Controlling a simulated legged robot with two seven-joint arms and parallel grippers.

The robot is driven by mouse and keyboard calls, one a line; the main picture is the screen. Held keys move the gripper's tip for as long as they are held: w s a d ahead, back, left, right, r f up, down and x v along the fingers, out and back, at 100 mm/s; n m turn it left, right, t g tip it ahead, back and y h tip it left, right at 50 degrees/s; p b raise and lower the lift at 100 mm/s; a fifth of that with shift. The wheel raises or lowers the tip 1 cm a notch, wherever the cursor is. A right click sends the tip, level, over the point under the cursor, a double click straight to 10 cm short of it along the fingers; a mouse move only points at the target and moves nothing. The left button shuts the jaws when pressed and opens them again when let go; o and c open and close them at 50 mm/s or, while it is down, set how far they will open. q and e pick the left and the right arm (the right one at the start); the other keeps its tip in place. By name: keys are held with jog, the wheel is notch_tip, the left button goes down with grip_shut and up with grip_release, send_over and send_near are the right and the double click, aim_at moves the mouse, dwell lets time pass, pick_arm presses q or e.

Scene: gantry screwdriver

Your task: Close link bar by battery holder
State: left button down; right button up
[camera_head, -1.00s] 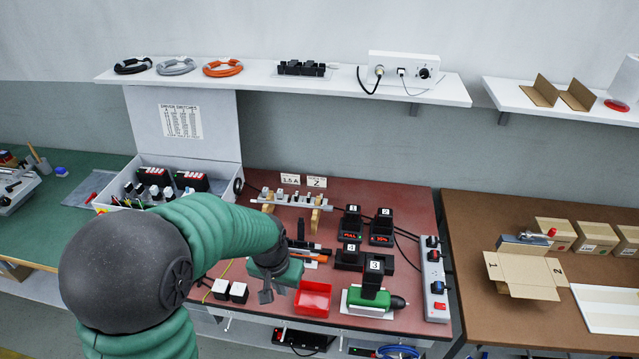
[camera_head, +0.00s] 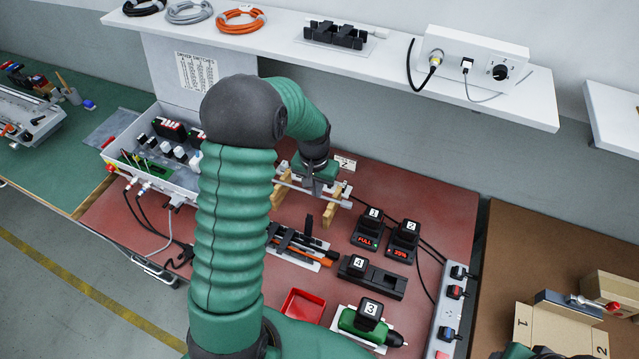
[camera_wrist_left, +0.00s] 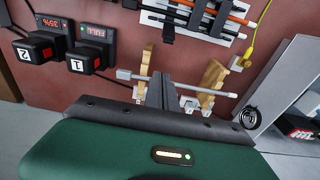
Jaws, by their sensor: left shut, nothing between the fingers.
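My left gripper (camera_head: 316,180) is shut and empty at the wooden-block stand at the back of the red table. In the left wrist view its fingers (camera_wrist_left: 161,85) overlap a silver bar (camera_wrist_left: 212,90) spanning two wooden blocks (camera_wrist_left: 211,76). I cannot tell if they touch it. In the head view the gripper hides part of this stand; one block (camera_head: 334,208) shows at its right. Numbered black battery holders (camera_head: 368,228) stand to the right. I cannot tell which part is the link bar. A green and black piece, perhaps my right gripper (camera_head: 540,352), barely shows at the bottom edge.
A plate with tools (camera_head: 302,248) and an upright black piece lies in front of the stand. A red tray (camera_head: 303,306), a green screwdriver (camera_head: 368,326) and a power strip (camera_head: 452,300) are nearer. A shelf (camera_head: 400,70) overhangs behind. My left arm hides the table's left-middle.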

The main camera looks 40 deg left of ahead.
aim_at(309, 226)
pick_arm(q)
jog(key=shift+s+d+f+p, duration=0.15)
jog(key=shift+s+f, duration=0.3)
jog(key=shift+f, duration=0.45)
jog(key=shift+s+d+f+p, duration=0.15)
jog(key=shift+s+f, duration=0.25)
jog(key=shift+f, duration=0.45)
jog(key=shift+s+d+f+p, duration=0.15)
jog(key=shift+s+f, duration=0.3)
jog(key=shift+f, duration=0.45)
